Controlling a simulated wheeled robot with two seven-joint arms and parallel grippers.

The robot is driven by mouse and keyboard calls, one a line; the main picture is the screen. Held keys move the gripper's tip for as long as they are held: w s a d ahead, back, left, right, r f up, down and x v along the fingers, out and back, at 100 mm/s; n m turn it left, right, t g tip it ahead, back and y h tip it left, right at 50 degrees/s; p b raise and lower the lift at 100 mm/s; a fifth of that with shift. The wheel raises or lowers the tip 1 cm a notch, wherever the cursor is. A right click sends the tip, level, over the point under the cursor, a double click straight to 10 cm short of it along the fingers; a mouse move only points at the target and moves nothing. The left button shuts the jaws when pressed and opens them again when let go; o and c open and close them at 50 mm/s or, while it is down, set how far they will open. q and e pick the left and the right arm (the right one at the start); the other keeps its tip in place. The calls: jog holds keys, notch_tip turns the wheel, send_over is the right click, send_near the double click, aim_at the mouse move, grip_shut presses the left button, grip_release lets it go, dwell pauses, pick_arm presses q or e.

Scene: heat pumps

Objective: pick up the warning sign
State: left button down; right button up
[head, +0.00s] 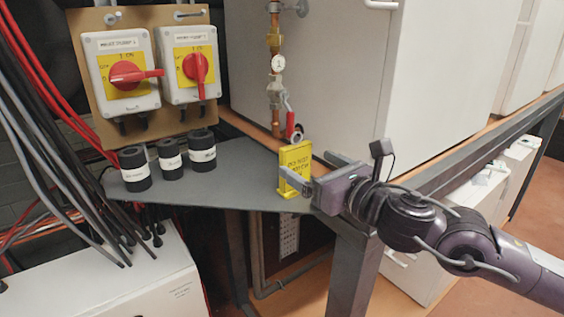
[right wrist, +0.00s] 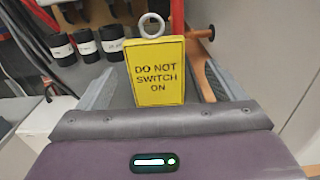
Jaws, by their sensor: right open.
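The warning sign (head: 295,167) is a yellow upright plate with a ring on top, at the right end of the grey shelf (head: 225,180). In the right wrist view the sign (right wrist: 157,72) reads "DO NOT SWITCH ON". My right gripper (head: 309,172) is open, with its fingers pointing at the sign. In the right wrist view the sign shows between the two fingers of the gripper (right wrist: 155,85); I cannot tell whether either finger touches it. My left gripper is not in view.
Three black cylinders with white labels, one of them the middle cylinder (head: 170,158), stand on the shelf left of the sign. Two red rotary switches (head: 126,75) are on a board behind. A copper pipe with a gauge (head: 278,64) rises behind the sign. Cables hang at the left.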

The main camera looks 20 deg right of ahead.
aim_at(298, 161)
jog(key=shift+w+a+r, duration=0.1)
jog(key=shift+w+r, duration=0.05)
jog(key=shift+w, duration=0.15)
jog(key=shift+w+a+r+p, duration=0.15)
jog(key=shift+w+p, duration=0.1)
jog(key=shift+p, duration=0.3)
jog(key=shift+w+a, duration=0.1)
jog(key=shift+w, duration=0.1)
jog(key=p+x, duration=0.3)
jog(key=x, duration=0.1)
jog(key=shift+a, duration=0.15)
jog(key=shift+w+a+f, duration=0.25)
jog(key=shift+w+f, duration=0.05)
jog(key=shift+w, duration=0.2)
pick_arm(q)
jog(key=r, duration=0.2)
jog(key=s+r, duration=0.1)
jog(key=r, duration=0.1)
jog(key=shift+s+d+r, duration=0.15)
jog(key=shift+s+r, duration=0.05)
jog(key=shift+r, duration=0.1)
pick_arm(e)
jog(key=shift+f, duration=0.1)
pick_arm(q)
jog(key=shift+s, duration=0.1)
